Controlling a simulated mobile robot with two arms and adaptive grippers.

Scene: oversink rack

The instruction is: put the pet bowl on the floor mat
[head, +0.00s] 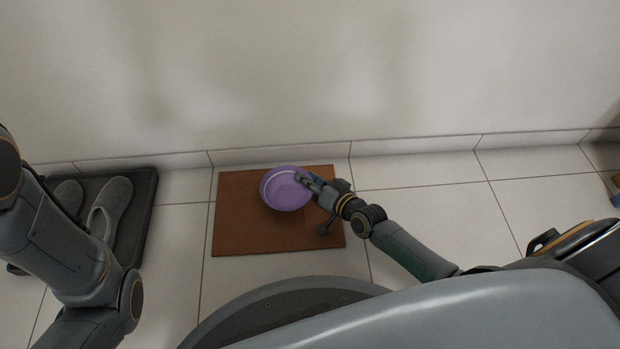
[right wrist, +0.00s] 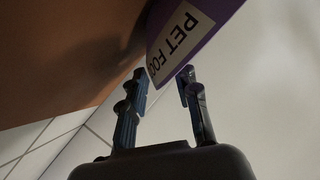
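The purple pet bowl (head: 286,193) is over the upper middle of the brown floor mat (head: 240,235) in the head view, apparently resting on it. My right gripper (head: 306,181) is at the bowl's right rim. In the right wrist view, the bowl's side (right wrist: 205,35) with a "PET FOOD" label is just beyond and between the fingertips (right wrist: 163,75). The two fingers stand apart, with a gap between them. Whether a fingertip touches the bowl is hard to tell. The left arm shows at the left, but its gripper is out of view.
A dark tray (head: 140,215) with grey slippers (head: 112,202) lies on the floor to the left of the mat. The wall (head: 300,70) with its skirting runs behind the mat. The tiled floor (head: 450,200) to the right is mostly clear, apart from my right arm.

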